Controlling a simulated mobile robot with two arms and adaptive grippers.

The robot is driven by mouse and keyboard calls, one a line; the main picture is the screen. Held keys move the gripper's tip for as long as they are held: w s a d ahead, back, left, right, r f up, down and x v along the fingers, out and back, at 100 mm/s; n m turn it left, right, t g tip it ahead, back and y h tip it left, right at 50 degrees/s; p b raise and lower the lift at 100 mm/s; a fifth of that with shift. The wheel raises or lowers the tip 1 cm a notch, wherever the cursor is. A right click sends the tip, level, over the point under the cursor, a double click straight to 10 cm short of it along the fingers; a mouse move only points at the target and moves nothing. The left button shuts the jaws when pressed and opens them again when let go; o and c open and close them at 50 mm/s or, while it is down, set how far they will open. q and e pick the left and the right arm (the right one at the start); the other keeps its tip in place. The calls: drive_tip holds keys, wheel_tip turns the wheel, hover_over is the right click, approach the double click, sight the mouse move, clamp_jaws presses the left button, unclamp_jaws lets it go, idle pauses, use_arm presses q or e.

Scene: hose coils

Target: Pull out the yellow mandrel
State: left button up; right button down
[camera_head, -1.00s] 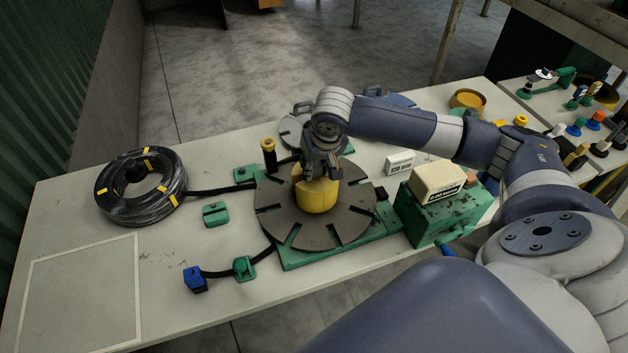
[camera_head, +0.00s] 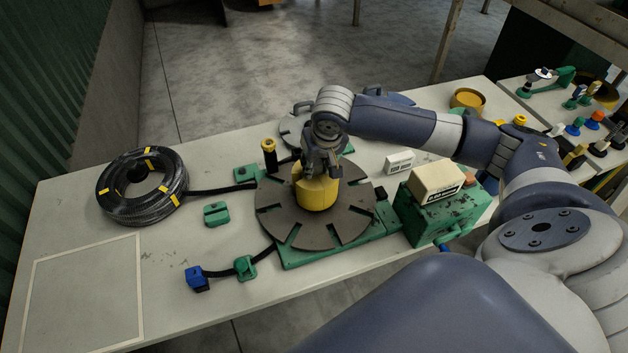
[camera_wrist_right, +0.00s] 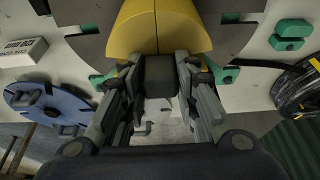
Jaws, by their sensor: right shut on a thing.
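The yellow mandrel (camera_head: 318,195) stands upright at the middle of the round dark slotted plate (camera_head: 270,205) on a green base. My right gripper (camera_head: 321,170) is above it, pointing down, and is shut on its top. In the right wrist view the mandrel (camera_wrist_right: 160,25) shows as a yellow drum with a seam, just past the fingers of my right gripper (camera_wrist_right: 160,78). The exact contact is partly hidden by the fingers. My left gripper is not in view.
A black hose coil with yellow tapes (camera_head: 142,188) lies at the left. A black and yellow post (camera_head: 269,155) stands close behind the plate. A green box (camera_head: 440,210) with a cream block on top stands right of the plate. The front left of the table is clear.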

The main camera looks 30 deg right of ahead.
drive_tip(key=shift+w+r, duration=0.1)
drive_tip(key=shift+r, duration=0.05)
wheel_tip(320, 180, up, 6)
drive_tip(key=p, duration=0.6)
drive_tip(key=shift+f, duration=0.25)
drive_tip(key=shift+r, duration=1)
